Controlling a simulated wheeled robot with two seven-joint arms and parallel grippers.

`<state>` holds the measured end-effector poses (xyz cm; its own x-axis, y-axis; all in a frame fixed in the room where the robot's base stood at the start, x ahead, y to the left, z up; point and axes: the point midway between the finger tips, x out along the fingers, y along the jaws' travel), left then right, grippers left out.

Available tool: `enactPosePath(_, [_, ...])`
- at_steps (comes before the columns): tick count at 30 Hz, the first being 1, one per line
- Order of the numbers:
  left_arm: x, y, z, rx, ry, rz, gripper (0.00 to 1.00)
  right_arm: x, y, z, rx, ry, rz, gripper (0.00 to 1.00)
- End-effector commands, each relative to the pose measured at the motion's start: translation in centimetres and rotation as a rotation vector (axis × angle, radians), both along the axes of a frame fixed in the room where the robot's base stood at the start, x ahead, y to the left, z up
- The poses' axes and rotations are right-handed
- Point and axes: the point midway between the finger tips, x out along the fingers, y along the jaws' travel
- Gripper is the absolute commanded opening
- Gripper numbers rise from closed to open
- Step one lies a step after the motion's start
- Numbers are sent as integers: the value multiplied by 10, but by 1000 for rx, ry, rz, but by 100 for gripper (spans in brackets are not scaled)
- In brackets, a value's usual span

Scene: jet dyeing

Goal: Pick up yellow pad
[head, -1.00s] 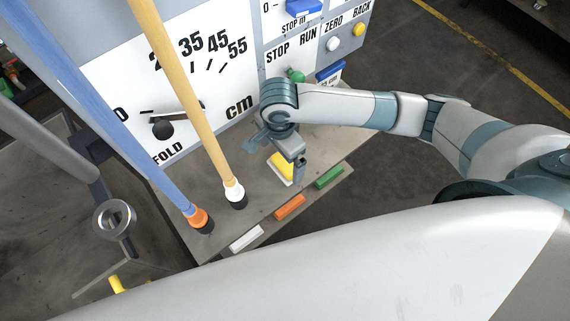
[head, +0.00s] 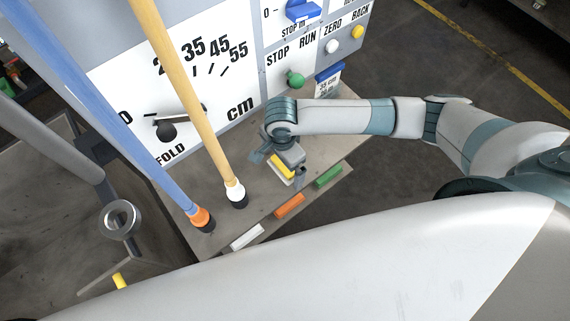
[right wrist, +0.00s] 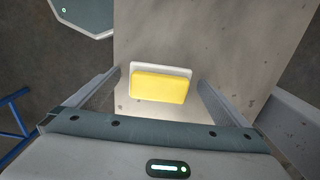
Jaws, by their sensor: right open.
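The yellow pad (head: 283,169) lies on a white base on the grey shelf, partly hidden by my right gripper in the head view. In the right wrist view the yellow pad (right wrist: 159,87) sits in front of the fingers, roughly centred between them. My right gripper (head: 285,172) is open and just above the pad, with a finger to each side. The right gripper (right wrist: 160,92) shows no hold on the pad. My left gripper is not in view.
White (head: 246,237), orange (head: 289,206) and green (head: 328,177) blocks line the shelf's front edge. A blue pole (head: 118,128) and a tan pole (head: 185,85) stand left of my right gripper. The control panel (head: 215,65) rises behind.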

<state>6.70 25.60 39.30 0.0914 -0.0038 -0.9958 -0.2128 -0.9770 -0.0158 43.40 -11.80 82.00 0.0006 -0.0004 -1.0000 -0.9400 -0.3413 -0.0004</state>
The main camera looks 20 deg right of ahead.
Motion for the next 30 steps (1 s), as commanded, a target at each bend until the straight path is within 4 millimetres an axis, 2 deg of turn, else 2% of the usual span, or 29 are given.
enactPosePath(2, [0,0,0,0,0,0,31,0,0,0,0,0,0,100])
enactPosePath(6, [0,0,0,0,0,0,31,0,0,0,0,0,0,67])
enactPosePath(8, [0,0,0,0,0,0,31,0,0,0,0,0,0,55])
enactPosePath(20, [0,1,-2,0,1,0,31,0,1,4,1,-1,0,55])
enactPosePath(25, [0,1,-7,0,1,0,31,1,1,17,3,-2,1,55])
enactPosePath(29, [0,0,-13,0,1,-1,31,1,2,37,4,-3,1,55])
enactPosePath(30, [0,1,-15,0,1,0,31,-1,-4,42,2,-2,0,55])
